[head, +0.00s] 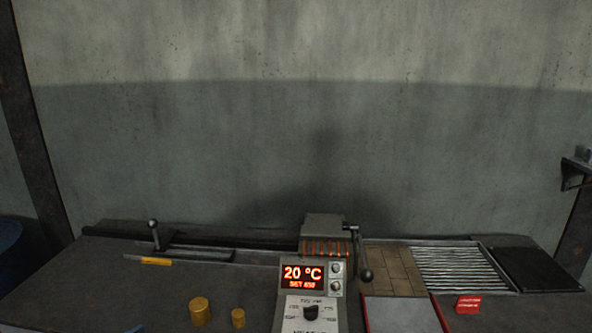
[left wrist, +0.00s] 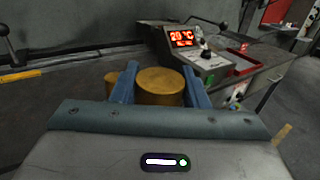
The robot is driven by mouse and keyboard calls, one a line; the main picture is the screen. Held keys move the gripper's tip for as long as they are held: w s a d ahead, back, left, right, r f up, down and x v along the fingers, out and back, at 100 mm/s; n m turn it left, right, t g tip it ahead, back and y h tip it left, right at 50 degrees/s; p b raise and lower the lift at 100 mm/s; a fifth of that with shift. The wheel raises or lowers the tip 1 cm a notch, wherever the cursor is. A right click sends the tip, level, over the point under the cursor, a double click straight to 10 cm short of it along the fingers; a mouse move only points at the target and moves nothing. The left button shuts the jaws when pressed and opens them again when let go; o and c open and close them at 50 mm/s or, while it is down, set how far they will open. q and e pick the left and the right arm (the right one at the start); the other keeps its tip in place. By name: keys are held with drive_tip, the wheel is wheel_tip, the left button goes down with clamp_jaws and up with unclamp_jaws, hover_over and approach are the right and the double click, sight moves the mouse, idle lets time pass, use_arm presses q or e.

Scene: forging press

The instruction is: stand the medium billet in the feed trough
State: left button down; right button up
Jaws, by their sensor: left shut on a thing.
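My left gripper shows in the left wrist view (left wrist: 160,82), its two blue fingers shut on a brass cylinder, which I take for the medium billet (left wrist: 160,86). The billet stands upright between them; its lower part is hidden. Another brass billet (left wrist: 111,82) is partly hidden behind the left finger. In the head view a larger billet (head: 200,312) and a smaller billet (head: 238,318) stand on the bench near its front; neither gripper shows there. A low grey channel (head: 205,255), seemingly the feed trough, lies at the back left, beside a yellow label (head: 156,261).
A lever with a round knob (head: 154,235) rises beside the channel. The heater control box (head: 304,275), reading 20 °C, stands in the middle, with another lever (head: 366,272) at its right. A red-edged tray (head: 437,312) and a ribbed rack (head: 460,268) are further right. Bare bench lies left of the billets.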

use_arm(q)
drive_tip(key=d+f+n+t+y+b, duration=0.1)
drive_tip(key=d+f+y+b, duration=0.1)
drive_tip(key=d, duration=0.8)
drive_tip(key=shift+d+f+n, duration=0.15)
drive_tip(key=shift+f+n, duration=0.15)
drive_tip(key=shift+f, duration=0.3)
drive_tip(key=shift+s, duration=0.1)
